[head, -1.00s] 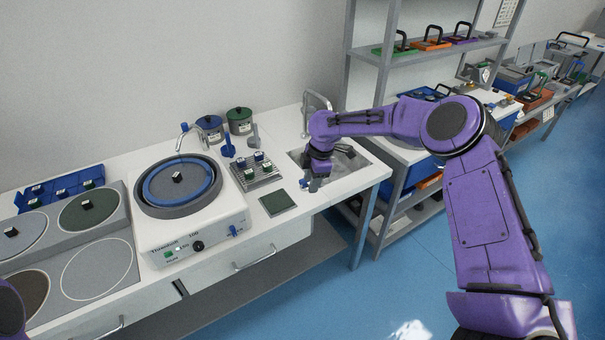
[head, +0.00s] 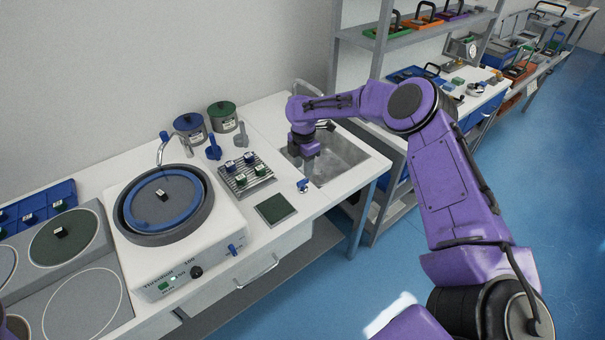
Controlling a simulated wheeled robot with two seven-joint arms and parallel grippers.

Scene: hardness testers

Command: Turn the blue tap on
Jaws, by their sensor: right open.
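A small blue-and-white fitting (head: 303,186) stands at the sink's front left rim. A blue upright tap-like handle (head: 213,149) stands on the worktop behind the sample rack, next to a grey one (head: 241,134). I cannot tell which blue piece is the blue tap. My right gripper (head: 304,163) points down over the left part of the sink (head: 340,157), behind the small fitting and apart from it. Its fingers are small and partly hidden, but it is open and I see nothing held. My left gripper is out of view.
A polishing machine (head: 143,262) with a blue-tipped spout (head: 162,143) and a blue front knob (head: 233,249) stands left of the rack (head: 247,182). Two lidded pots (head: 190,130) are behind. A curved sink faucet (head: 301,87) rises behind my wrist. Shelving stands at right.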

